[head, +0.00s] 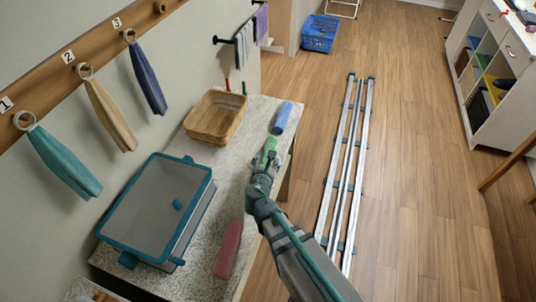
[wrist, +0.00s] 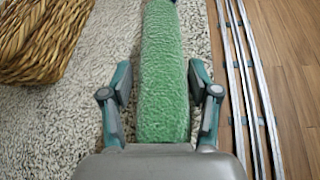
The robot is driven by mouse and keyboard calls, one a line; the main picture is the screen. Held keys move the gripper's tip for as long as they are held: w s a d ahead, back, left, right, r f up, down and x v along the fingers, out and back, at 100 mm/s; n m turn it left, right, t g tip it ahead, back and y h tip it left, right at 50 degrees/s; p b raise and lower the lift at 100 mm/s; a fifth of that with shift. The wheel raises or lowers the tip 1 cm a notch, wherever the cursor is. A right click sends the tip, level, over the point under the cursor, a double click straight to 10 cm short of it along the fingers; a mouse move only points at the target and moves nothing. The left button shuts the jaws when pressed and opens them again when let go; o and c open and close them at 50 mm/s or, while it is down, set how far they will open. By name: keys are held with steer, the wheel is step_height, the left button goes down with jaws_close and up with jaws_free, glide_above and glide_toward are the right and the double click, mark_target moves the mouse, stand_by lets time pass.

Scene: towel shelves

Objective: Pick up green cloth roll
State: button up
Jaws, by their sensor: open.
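The green cloth roll (wrist: 162,75) lies lengthwise on the speckled surface in the wrist view, between the two fingers of my gripper (wrist: 160,95). The fingers stand apart on either side of the roll, with a small gap visible on each side. The roll's near end is hidden by my gripper's body. In the head view, the green roll (head: 267,150) shows just beyond my gripper (head: 265,165), partly covered by it.
A blue roll (head: 282,118) lies beyond the green one and a red roll (head: 229,248) lies nearer. A wicker basket (head: 214,117) and a teal-rimmed lidded box (head: 155,212) stand to the left. Metal rails (head: 345,165) run along the floor at right.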

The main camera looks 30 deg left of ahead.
steer(key=shift+c, duration=0.3)
steer(key=c, duration=0.8)
steer(key=shift+o, duration=0.2)
steer(key=shift+r, duration=0.15)
